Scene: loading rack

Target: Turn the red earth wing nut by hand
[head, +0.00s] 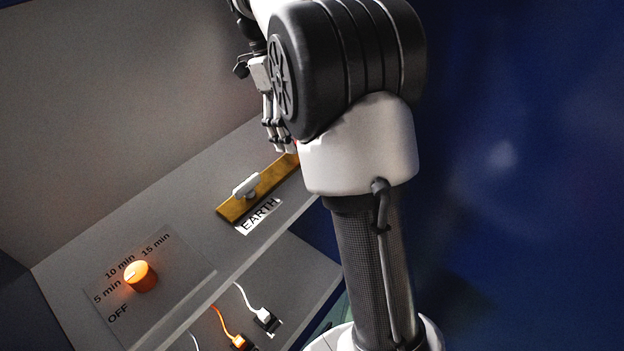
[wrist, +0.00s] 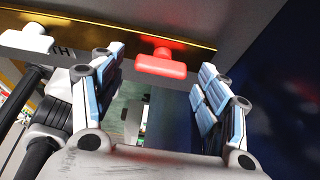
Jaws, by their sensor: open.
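The red wing nut (wrist: 162,64) is on the brass bar (wrist: 110,32) in the wrist view. It lies ahead of my gripper (wrist: 165,85), between the lines of its two fingers. My gripper is open and empty, with blue-padded fingers apart on either side. I cannot tell how far the fingertips are from the nut. In the head view my gripper (head: 278,140) is above the right end of the brass bar (head: 236,208), partly hidden by my arm.
A white wing nut (head: 246,186) stands on the same bar, left of the red one; it also shows in the wrist view (wrist: 27,38). The EARTH label (head: 261,216) is in front. An orange timer knob (head: 140,276) and plugged cables (head: 262,315) are farther left and below.

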